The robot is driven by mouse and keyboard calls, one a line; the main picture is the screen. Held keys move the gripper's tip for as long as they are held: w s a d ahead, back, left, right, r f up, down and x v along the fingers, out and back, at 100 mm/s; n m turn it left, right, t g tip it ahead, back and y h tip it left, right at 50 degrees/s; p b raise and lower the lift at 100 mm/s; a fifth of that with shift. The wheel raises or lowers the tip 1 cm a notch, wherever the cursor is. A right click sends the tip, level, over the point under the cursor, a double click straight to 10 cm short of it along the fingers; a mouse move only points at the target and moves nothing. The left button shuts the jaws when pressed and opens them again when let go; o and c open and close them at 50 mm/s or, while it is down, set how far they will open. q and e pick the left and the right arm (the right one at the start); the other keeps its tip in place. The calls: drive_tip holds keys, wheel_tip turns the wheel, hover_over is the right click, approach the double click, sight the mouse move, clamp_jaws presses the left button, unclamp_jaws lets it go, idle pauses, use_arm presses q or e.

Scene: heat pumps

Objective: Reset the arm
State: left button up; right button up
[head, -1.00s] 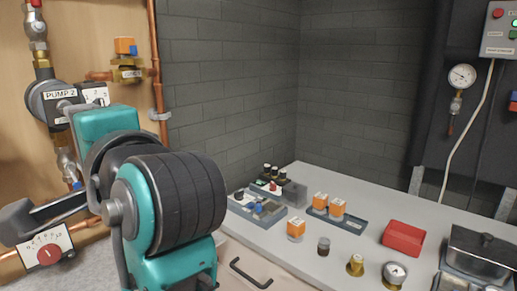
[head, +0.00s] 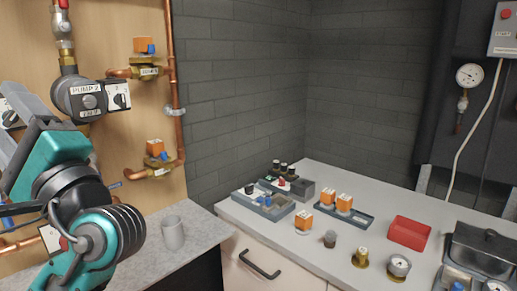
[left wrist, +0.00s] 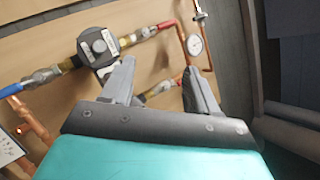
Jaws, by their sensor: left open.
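My left arm comes in at the left of the head view, folded, with its teal hand (head: 50,160) in front of the wooden pump board. My left gripper (left wrist: 162,82) is open and empty in the left wrist view. Its two grey fingers stand apart, pointing toward the board's pipes and a black pump (left wrist: 97,46). In the head view the fingers (head: 12,122) reach the left picture edge, left of the pump labelled PUMP 2 (head: 86,101). My right gripper is not in view.
Copper pipes (head: 174,85) and orange-capped valves (head: 144,46) stick out from the board. The right worktop (head: 300,262) holds trays, orange-capped parts, a red bin (head: 408,233) and a gauge (head: 398,265).

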use_arm(q)
drive_tip(key=w+f+m+t+h, duration=0.9)
drive_tip(key=f+m+h, duration=0.1)
drive_tip(key=f, duration=0.4)
wheel_tip(320, 180, down, 18)
drive_tip(key=g+h, duration=0.2)
drive_tip(key=h, duration=0.6)
drive_tip(key=s+d+f+n+g+h, duration=0.25)
drive_tip(key=s+f+n+h, duration=0.2)
drive_tip(key=s+f, duration=0.5)
drive_tip(key=s+d+f+n+g+h, duration=0.1)
drive_tip(key=s+f+n+g+h, duration=0.4)
drive_tip(key=f, duration=0.7)
drive_tip(key=s+d+n+t+y, duration=0.1)
drive_tip(key=d+n+t+y, duration=0.1)
drive_tip(key=d+n, duration=0.4)
drive_tip(key=d, duration=0.4)
drive_tip(key=shift+s+d+f, duration=0.15)
drive_tip(key=shift+s+f, duration=0.2)
drive_tip(key=shift+s, duration=0.05)
